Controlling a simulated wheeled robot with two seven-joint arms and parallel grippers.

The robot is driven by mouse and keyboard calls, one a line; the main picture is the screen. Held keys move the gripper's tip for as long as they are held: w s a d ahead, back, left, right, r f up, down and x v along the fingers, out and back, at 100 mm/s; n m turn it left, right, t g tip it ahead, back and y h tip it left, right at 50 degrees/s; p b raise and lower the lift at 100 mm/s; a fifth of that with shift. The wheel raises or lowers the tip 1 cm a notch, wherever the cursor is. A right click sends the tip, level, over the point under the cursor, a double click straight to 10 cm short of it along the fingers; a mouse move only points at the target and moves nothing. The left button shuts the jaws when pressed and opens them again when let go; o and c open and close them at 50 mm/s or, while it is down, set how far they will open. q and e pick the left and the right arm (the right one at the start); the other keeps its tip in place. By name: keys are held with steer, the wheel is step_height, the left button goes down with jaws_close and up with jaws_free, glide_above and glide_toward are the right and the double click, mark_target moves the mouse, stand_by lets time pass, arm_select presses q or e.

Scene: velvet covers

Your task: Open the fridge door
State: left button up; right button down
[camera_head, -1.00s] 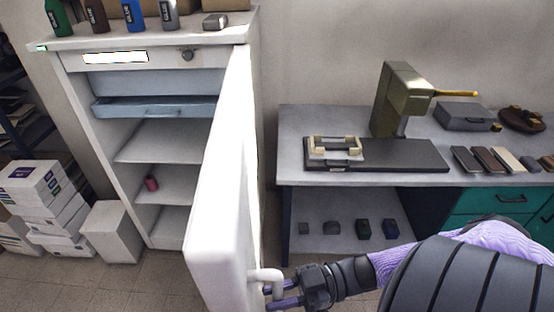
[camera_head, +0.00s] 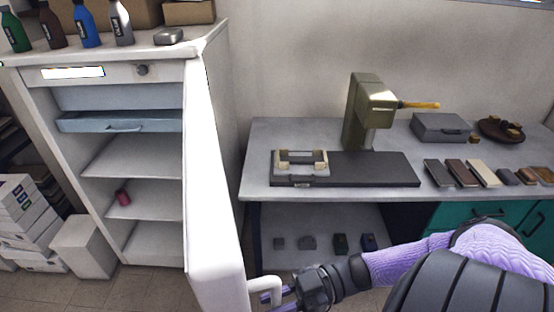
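The white fridge (camera_head: 110,62) stands at the left with its door (camera_head: 213,200) swung wide open, seen nearly edge-on. Its inside shows a blue-grey drawer (camera_head: 120,122), shelves and a small red can (camera_head: 122,197). The white door handle (camera_head: 262,285) is low on the door's right side. My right gripper (camera_head: 272,296) is at the handle, with its purple fingers around or beside it; whether they are closed on it I cannot tell. My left gripper is not in view.
A grey workbench (camera_head: 260,165) stands right of the door, holding an olive machine (camera_head: 368,105), a grey case (camera_head: 441,127) and several flat blocks. Bottles (camera_head: 85,25) and boxes stand on top of the fridge. White boxes (camera_head: 30,225) are stacked on the floor at left.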

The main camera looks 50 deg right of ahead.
steer(key=c, duration=0.6)
jaws_free()
steer(key=shift+o, duration=0.2)
steer(key=b+v, duration=0.1)
steer(key=v, duration=0.9)
